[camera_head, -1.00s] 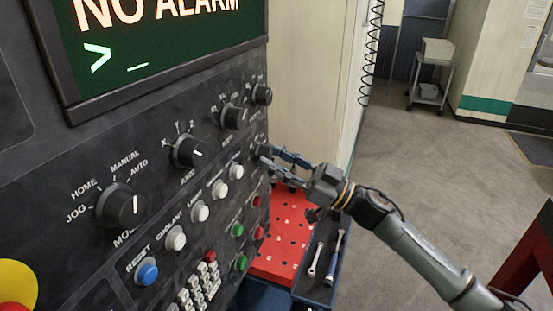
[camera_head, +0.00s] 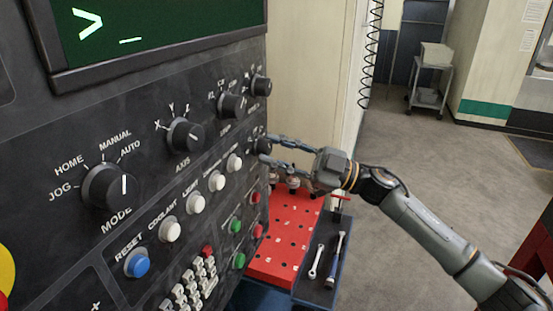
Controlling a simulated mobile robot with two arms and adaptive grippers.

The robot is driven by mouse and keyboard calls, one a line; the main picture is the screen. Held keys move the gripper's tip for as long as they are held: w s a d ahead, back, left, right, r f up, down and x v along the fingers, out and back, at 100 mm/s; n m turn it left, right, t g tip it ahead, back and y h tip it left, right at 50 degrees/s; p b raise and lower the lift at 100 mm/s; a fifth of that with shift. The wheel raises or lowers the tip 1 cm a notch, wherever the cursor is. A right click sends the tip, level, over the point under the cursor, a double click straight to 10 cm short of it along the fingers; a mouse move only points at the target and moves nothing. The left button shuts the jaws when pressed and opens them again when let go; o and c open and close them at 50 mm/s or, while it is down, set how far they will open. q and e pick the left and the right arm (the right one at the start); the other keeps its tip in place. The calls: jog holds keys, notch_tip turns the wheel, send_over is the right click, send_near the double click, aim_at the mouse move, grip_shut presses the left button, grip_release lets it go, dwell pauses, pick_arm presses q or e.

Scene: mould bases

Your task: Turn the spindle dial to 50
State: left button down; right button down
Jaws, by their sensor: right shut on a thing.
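The control panel (camera_head: 140,235) fills the left side of the view. My right gripper (camera_head: 266,150) reaches in from the right and is shut on a small dark dial (camera_head: 260,143) near the panel's right edge, which I take for the spindle dial. The fingers partly cover this dial. Its scale, its label and its pointer cannot be read, so its setting cannot be told. My left gripper is not in view.
The mode dial (camera_head: 110,187), axis dial (camera_head: 185,134) and two more dials (camera_head: 232,105) (camera_head: 261,85) sit on the panel. Push buttons (camera_head: 169,230) lie below them. A red perforated board (camera_head: 285,240) and a tray with wrenches (camera_head: 325,280) stand below my right gripper.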

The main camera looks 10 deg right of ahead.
jog(key=n+g+b, duration=0.1)
jog(key=n, duration=0.2)
jog(key=n+g+h+b, duration=0.1)
jog(key=n+g, duration=0.1)
jog(key=n, duration=0.1)
jog(key=shift+w+d+r+n, duration=0.1)
jog(key=shift+w+r+n, duration=0.1)
jog(key=shift+n, duration=0.2)
jog(key=shift+r+n+g+h+b, duration=0.1)
jog(key=shift+n+g+h+b, duration=0.2)
jog(key=shift+n, duration=0.8)
jog(key=shift+r+n+g+h+b, duration=0.15)
jog(key=shift+n+h, duration=0.25)
jog(key=shift+n, duration=0.7)
jog(key=c, duration=1)
grip_release()
jog(key=d, duration=0.4)
jog(key=s+d, duration=0.1)
jog(key=d, duration=0.3)
jog(key=s+d, duration=0.1)
jog(key=d, duration=0.2)
jog(key=shift+s+d, duration=0.2)
jog(key=shift+d, duration=0.2)
jog(key=shift+a+f, duration=0.1)
